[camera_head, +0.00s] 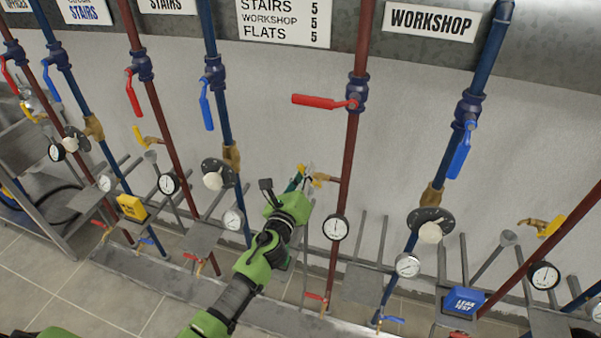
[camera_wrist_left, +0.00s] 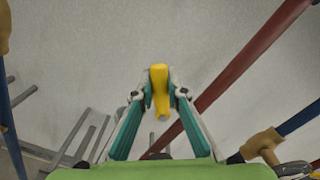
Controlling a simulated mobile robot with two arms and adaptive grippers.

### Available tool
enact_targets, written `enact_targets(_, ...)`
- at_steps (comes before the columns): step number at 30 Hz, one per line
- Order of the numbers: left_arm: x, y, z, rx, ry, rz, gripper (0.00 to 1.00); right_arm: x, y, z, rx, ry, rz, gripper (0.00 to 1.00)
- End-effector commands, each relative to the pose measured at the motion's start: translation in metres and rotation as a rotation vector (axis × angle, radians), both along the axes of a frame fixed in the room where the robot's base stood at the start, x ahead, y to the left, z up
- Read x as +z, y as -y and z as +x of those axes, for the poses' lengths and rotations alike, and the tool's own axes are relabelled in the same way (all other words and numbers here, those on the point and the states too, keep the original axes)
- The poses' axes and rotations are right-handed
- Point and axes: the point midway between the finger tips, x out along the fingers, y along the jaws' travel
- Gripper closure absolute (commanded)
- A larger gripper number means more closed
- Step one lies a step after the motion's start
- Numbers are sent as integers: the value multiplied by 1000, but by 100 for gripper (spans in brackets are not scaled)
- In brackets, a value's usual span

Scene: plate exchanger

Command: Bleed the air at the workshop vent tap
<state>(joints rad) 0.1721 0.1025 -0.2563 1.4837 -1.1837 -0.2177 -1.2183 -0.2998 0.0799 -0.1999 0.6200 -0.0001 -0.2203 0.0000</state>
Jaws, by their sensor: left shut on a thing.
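The workshop vent tap (camera_head: 322,178) is a small brass tap on the left side of the dark red pipe below the WORKSHOP sign (camera_head: 432,21). Its yellow lever (camera_wrist_left: 160,90) stands between my left fingertips in the left wrist view. My left gripper (camera_head: 303,174), with teal fingers, is shut on this lever; it also shows in the left wrist view (camera_wrist_left: 160,92). The fingers partly hide the lever and tap in the head view. My right gripper is out of view.
A red valve lever (camera_head: 322,101) points left above the tap. A gauge (camera_head: 336,227) sits below it on the same pipe. A blue pipe (camera_head: 222,118) stands to the left. A blue LEAK TEST box (camera_head: 465,301) is at lower right, a yellow box (camera_head: 132,207) at left.

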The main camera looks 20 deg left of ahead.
Motion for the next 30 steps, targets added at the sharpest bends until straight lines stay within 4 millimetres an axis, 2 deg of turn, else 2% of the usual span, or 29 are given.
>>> enact_targets(6,9,11,0,-1,8,211,100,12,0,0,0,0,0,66)
enact_targets(15,12,25,-1,0,14,445,100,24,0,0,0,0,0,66)
enact_targets(30,11,35,-1,1,20,616,100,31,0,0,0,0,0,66)
